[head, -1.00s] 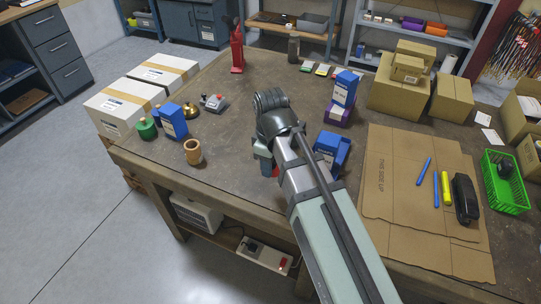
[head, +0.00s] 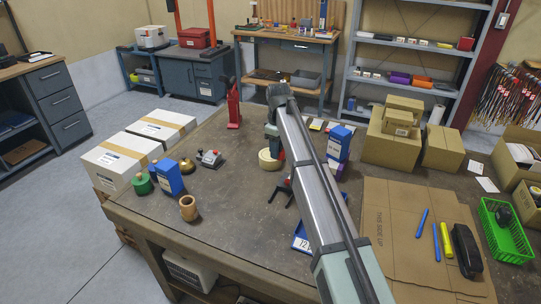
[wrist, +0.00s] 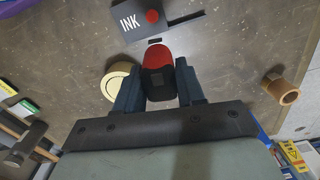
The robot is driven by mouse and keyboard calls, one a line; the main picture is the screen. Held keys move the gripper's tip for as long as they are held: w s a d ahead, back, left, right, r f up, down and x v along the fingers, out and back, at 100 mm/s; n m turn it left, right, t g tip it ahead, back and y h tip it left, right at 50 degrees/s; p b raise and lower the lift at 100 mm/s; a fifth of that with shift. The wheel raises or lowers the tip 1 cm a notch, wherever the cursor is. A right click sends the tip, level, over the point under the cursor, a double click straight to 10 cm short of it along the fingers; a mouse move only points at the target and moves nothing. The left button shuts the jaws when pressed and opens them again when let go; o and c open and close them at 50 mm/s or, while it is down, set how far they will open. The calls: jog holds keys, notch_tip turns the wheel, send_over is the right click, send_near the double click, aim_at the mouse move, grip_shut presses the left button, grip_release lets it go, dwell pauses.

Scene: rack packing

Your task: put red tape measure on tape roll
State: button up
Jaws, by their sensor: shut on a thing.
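The red tape measure (wrist: 158,72), red at one end and black at the other, is between the fingers of my gripper (wrist: 157,88) in the wrist view. My gripper is shut on it and holds it above the table. The cream tape roll (wrist: 115,82) lies flat on the table in the wrist view, left of the tape measure and partly covered by the left finger. In the head view the tape roll (head: 267,161) is just left of my arm. My arm hides most of the gripper there.
A dark box marked INK (wrist: 143,18) is beyond the tape measure. Blue box (head: 337,143) and cardboard (head: 395,225) are at the right.

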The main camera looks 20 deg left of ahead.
jog(key=w+a+r+n, duration=0.1)
jog(key=w+a+r, duration=0.1)
jog(key=w+a, duration=0.8)
jog(key=shift+n, duration=0.3)
jog(key=shift+w+d+f, duration=0.3)
jog(key=shift+d+f, duration=0.05)
jog(key=shift+f, duration=1.3)
jog(key=shift+w+d+f, duration=0.25)
jog(key=shift+d+f, duration=0.15)
jog(key=shift+f, duration=1.25)
jog(key=shift+w+d+f, duration=0.3)
jog(key=shift+d+f, duration=0.05)
jog(key=shift+f, duration=1.3)
jog(key=o, duration=1.2)
jog(key=shift+f, duration=0.15)
jog(key=shift+c, duration=0.2)
notch_tip(320, 180, up, 12)
jog(key=shift+r, duration=0.2)
